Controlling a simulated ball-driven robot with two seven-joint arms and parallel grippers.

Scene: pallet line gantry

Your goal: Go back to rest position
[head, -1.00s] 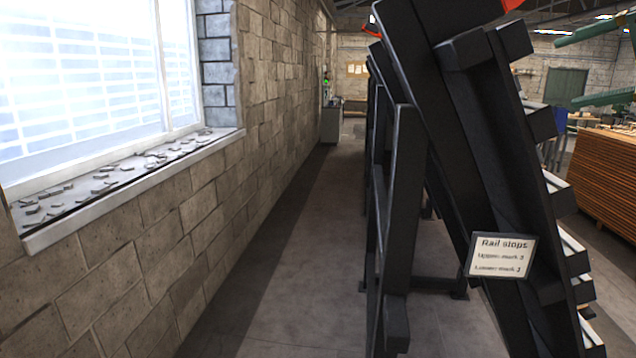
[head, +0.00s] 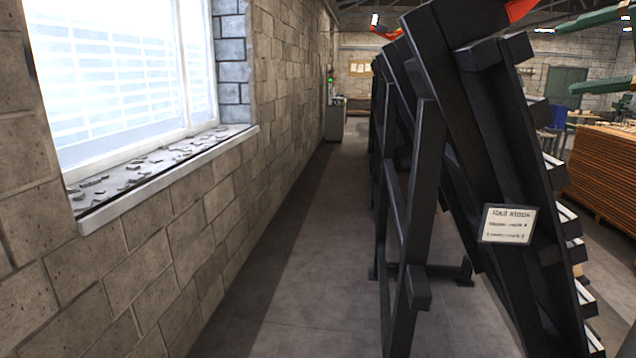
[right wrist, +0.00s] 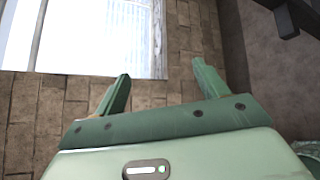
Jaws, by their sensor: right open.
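My right gripper (head: 553,58) shows at the upper right edge of the head view as two green fingers pointing left, set well apart. In the right wrist view my right gripper (right wrist: 160,70) is open, with nothing between its fingers. The block wall (right wrist: 60,105) and part of a bright window (right wrist: 90,35) lie beyond the fingers there. My left gripper is not in view.
A black sloping frame (head: 480,130) stands close on the right, with a "Rail stops" sign (head: 509,224) whose smaller lines are blurred. A block wall (head: 170,240) with a rubble-strewn window sill (head: 150,172) runs along the left. The floor aisle (head: 310,240) between is clear.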

